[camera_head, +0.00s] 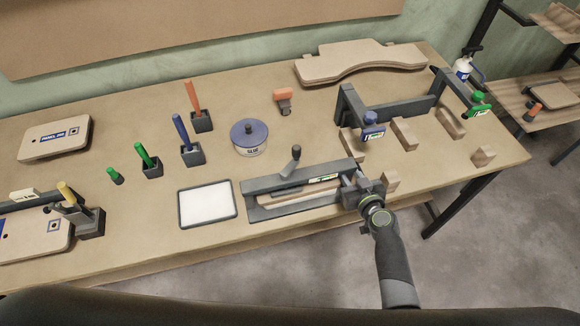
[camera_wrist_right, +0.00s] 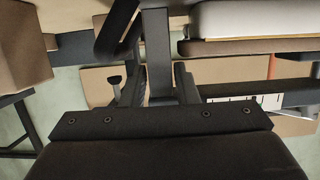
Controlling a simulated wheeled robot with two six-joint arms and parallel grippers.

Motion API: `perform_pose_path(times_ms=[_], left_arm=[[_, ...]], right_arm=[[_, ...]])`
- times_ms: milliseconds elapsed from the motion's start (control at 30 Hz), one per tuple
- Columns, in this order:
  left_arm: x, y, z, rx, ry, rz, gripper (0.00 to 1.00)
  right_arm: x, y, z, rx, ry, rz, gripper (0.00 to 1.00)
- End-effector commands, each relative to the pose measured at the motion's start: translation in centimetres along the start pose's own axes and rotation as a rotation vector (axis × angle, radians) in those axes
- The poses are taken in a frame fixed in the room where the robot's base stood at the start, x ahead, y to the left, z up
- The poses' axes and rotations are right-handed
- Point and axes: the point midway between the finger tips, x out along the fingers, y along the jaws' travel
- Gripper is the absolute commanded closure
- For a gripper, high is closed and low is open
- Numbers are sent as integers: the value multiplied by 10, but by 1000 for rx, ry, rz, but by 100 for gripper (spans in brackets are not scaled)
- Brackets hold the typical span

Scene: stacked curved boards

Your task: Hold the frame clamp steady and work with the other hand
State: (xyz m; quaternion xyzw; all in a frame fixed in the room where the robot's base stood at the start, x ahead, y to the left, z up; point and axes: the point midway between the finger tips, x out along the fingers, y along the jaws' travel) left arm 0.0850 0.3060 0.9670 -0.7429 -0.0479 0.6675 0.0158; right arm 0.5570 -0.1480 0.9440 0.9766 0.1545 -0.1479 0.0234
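A dark grey frame clamp (camera_head: 390,113) stands at the back right of the bench, with a blue clamp head (camera_head: 372,124) and a green one (camera_head: 477,104). A long grey fixture (camera_head: 258,188) with a black-knobbed lever (camera_head: 291,161) lies nearer the front and holds a wooden piece (camera_head: 290,192) with a label. My right gripper (camera_head: 352,182) is at this fixture's right end. In the wrist view, its two fingers (camera_wrist_right: 160,88) stand apart with a grey bar (camera_wrist_right: 157,45) between or beyond them; contact is unclear. My left gripper is out of view.
Several wooden blocks (camera_head: 404,133) lie around the frame clamp. A stacked curved board (camera_head: 360,62) lies at the back. A glue tub (camera_head: 249,138), a white-topped tray (camera_head: 207,204) and upright handled tools (camera_head: 187,140) occupy the middle. A labelled board (camera_head: 55,138) lies left.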

Motion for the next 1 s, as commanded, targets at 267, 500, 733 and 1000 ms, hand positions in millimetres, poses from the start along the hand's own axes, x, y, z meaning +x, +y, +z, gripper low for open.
perform_pose_path(times_ms=[267,500,733,1000], left_arm=[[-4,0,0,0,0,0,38],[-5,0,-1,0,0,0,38],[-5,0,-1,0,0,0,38],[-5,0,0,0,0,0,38]], right_arm=[[-23,0,0,0,0,1,73],[-38,0,-1,-1,1,0,73],[-39,0,-1,-1,1,0,73],[-39,0,-1,0,1,0,47]])
